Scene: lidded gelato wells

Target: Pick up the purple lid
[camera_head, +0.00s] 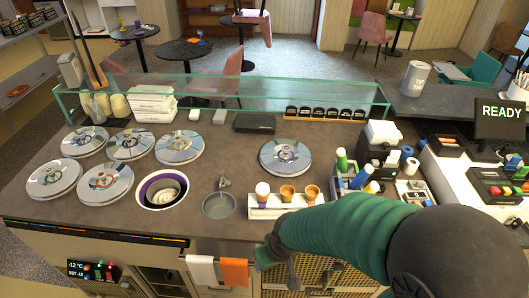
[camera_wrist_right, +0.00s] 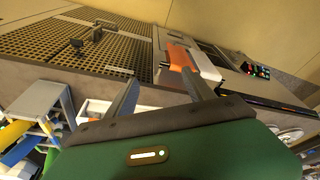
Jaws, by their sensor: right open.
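Several round silvery lids sit on the counter at the left in the head view, such as one at the front left (camera_head: 54,178) and one at the back (camera_head: 131,143). Another silvery lid (camera_head: 286,155) lies apart, right of centre. Their small knobs are too small and glossy to tell which is purple. A white-rimmed round vessel with a purple ring inside (camera_head: 162,190) stands beside the lids. My right gripper (camera_wrist_right: 160,92) is open and empty in front of the counter's front face, low and right of the lids; it also shows in the head view (camera_head: 278,262). My left gripper is out of view.
A glass guard (camera_head: 220,97) runs along the back of the counter. A metal bowl (camera_head: 219,204) and a white holder with cones (camera_head: 283,213) stand near the front edge. White and orange towels (camera_head: 234,272) hang below. Bottles and boxes crowd the right.

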